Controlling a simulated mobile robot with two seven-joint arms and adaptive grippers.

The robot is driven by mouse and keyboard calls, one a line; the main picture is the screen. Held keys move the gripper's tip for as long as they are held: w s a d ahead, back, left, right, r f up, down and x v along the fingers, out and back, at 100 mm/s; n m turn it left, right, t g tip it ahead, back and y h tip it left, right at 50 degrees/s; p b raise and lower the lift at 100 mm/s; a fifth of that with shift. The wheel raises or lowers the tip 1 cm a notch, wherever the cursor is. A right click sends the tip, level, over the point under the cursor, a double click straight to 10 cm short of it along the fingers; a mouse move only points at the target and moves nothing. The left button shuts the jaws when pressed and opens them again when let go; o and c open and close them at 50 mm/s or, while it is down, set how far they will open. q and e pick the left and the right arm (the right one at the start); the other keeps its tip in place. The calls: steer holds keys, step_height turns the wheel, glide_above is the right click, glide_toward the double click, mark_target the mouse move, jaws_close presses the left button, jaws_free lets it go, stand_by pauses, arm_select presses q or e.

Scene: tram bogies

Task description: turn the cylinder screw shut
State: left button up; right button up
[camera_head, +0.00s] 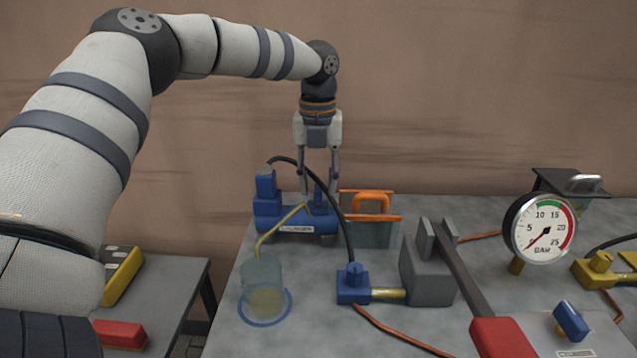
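The blue cylinder (276,226), labelled CYLINDER, lies on the grey table behind the glass jar. A thin yellow hose (277,228) runs from the cylinder's top down into the jar (262,285), which holds some yellowish liquid. My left gripper (319,194) points straight down over the right part of the cylinder. Its two fingers are apart, with the tips close to the cylinder top and the hose end. The screw itself is too small to make out between the fingers. My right gripper is not in view.
A black hose links the cylinder to a blue valve block (353,285). An orange-handled box (370,225) stands close right of the gripper. A pump lever with a red handle (500,338) and a pressure gauge (540,229), needle low, stand to the right.

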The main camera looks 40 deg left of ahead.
arm_select(q)
steer(key=shift+f, duration=0.3)
jaws_close()
steer(key=shift+r+m, duration=0.1)
steer(key=shift+m, duration=0.2)
steer(key=m, duration=0.3)
steer(key=shift+p, duration=0.35)
steer(key=m, duration=0.5)
steer(key=shift+m, duration=0.3)
steer(key=m, duration=0.8)
steer(key=shift+m, duration=0.5)
